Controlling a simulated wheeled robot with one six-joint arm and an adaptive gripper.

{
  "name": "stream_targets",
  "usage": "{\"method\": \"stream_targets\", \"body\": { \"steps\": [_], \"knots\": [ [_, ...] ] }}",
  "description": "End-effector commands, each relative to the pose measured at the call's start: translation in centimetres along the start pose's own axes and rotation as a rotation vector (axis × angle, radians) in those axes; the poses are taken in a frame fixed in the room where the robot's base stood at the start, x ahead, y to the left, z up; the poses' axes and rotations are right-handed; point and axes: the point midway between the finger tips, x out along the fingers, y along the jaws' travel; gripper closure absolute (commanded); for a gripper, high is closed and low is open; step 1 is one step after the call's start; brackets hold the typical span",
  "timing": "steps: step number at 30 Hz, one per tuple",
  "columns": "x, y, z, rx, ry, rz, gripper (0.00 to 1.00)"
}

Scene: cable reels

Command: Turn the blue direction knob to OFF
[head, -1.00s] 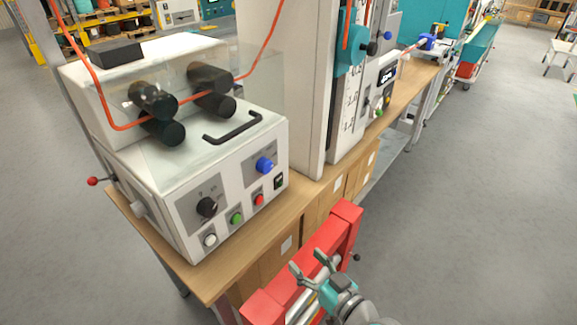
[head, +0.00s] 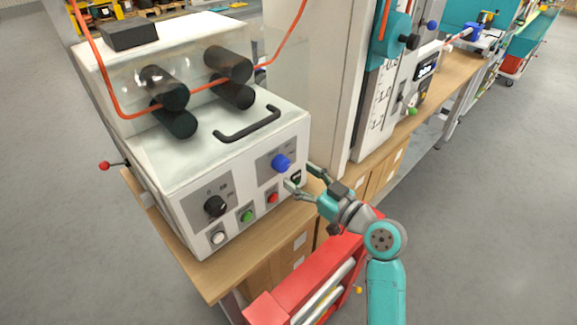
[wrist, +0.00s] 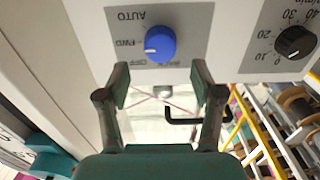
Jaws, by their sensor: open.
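The blue direction knob (head: 281,162) is on the front panel of the white machine, at its upper right. In the wrist view the blue knob (wrist: 160,44) is at the top centre on a grey plate, with AUTO, FWD and partly legible OFF lettering upside down. Its white mark shows at the left of its face, near FWD; the exact setting is hard to tell. My gripper (head: 301,178) is open, just right of and below the knob in the head view. In the wrist view my gripper (wrist: 160,80) has fingers spread wide, with the knob beyond the gap, untouched.
A black handle (head: 247,124) is on top. A tall white cabinet stands right of the machine.

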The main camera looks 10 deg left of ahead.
Motion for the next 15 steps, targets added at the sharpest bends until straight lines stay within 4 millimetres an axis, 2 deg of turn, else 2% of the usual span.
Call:
{"method": "stream_targets", "body": {
  "steps": [1, 6, 10, 15],
  "knots": [
    [1.0, -0.1, 0.0, 0.0, 0.0, -0.003, 0.33],
    [3.4, 0.0, 0.0, 0.0, -0.001, -0.001, 0.33],
    [4.5, 0.0, 0.0, 0.0, 0.0, -0.001, 0.33],
    [5.0, 0.0, 0.0, 0.001, 0.0, 0.001, 0.33]
  ]
}}
